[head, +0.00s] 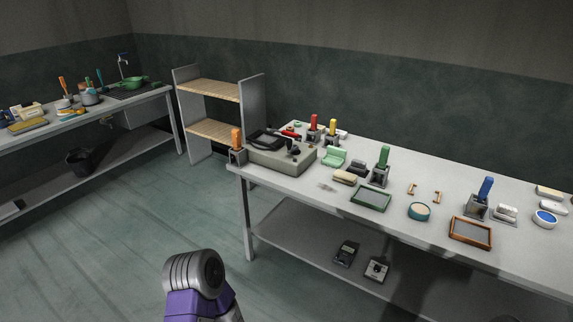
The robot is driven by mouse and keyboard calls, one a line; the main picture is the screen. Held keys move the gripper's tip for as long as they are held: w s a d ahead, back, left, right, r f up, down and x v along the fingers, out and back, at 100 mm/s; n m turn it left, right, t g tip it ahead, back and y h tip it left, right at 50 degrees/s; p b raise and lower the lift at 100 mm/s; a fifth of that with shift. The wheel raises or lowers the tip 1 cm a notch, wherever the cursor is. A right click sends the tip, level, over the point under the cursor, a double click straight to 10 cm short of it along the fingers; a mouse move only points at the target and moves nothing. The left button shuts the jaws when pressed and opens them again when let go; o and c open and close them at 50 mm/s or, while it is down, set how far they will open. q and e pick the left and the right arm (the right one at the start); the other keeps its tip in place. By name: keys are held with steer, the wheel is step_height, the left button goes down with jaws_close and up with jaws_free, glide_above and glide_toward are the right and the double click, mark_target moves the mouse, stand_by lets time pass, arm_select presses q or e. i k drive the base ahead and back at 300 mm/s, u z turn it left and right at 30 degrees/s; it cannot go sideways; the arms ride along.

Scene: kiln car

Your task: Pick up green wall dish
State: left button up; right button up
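A pale green dish with a raised back (334,158), which looks like the green wall dish, sits on the long grey table (285,192). It is just right of a grey-beige box-shaped device (283,158) and behind a beige-topped block (345,177). Nothing is holding it. Neither of my grippers shows in the head view; only a grey and purple link of one of my arms is at the bottom.
Near the dish stand a green-handled tool in a holder (383,165) and a green-framed tray (370,199). Red and yellow-handled tools (313,127) stand behind. A shelf rack (213,108) is beyond the table's left end. Floor left of the table is clear.

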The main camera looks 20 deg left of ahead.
mark_target(335, 156)
steer(key=u, duration=0.75)
steer(key=k, duration=1)
steer(key=u, duration=1.35)
steer(key=i, duration=3.6)
steer(key=z, duration=1.4)
steer(key=i, duration=1.05)
steer(key=z, duration=1.1)
